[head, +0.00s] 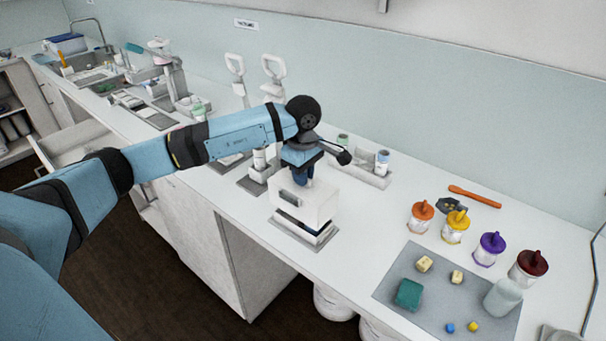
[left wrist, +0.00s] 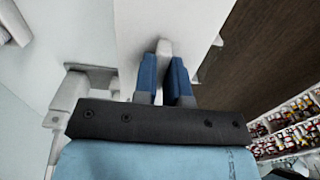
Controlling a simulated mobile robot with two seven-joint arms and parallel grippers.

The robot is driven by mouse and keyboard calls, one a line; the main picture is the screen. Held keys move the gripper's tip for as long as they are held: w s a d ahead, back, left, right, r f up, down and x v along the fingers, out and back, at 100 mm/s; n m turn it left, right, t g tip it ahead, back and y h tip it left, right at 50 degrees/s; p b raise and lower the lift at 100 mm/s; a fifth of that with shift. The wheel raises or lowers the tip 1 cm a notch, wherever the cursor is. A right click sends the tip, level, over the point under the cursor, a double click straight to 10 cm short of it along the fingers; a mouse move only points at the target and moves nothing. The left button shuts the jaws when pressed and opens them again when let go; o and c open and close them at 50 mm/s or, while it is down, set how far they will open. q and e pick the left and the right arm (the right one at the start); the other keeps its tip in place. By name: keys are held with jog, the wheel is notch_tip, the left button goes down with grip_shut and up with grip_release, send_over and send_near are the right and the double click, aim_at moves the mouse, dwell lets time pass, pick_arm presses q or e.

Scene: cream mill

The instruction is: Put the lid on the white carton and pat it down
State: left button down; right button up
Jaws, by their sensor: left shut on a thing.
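My left gripper (head: 304,182) points down over a pale boxy white lid (head: 308,206). In the left wrist view my gripper (left wrist: 164,88) has its two blue fingers closed on either side of a pale knob (left wrist: 165,47) that rises from the broad white lid top (left wrist: 188,22). Under the lid in the head view is a dark band, then a low pale base (head: 305,236) on the counter, which seems to be the white carton's place. The lid hides most of what is below it, so I cannot tell whether it touches the carton. My right gripper is not in view.
A grey mat (head: 392,272) with small blocks and a bottle lies at the right, beside several lidded jars (head: 455,228). An orange stick (head: 475,197) lies behind. Two tall white-handled devices (head: 272,78) stand behind my arm. Some counter between lid and mat is clear.

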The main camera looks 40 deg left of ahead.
aim_at(303, 189)
pick_arm(q)
jog(key=shift+f, duration=0.15)
jog(key=shift+f+b, duration=1)
jog(key=shift+f, duration=0.15)
jog(key=shift+f, duration=0.1)
jog(key=shift+f+b, duration=0.25)
jog(key=shift+b, duration=0.2)
dwell(0.7)
jog(key=shift+f+b, duration=0.3)
jog(key=shift+b, duration=0.05)
jog(key=shift+f+b, duration=0.35)
jog(key=shift+b, duration=0.05)
dwell(0.5)
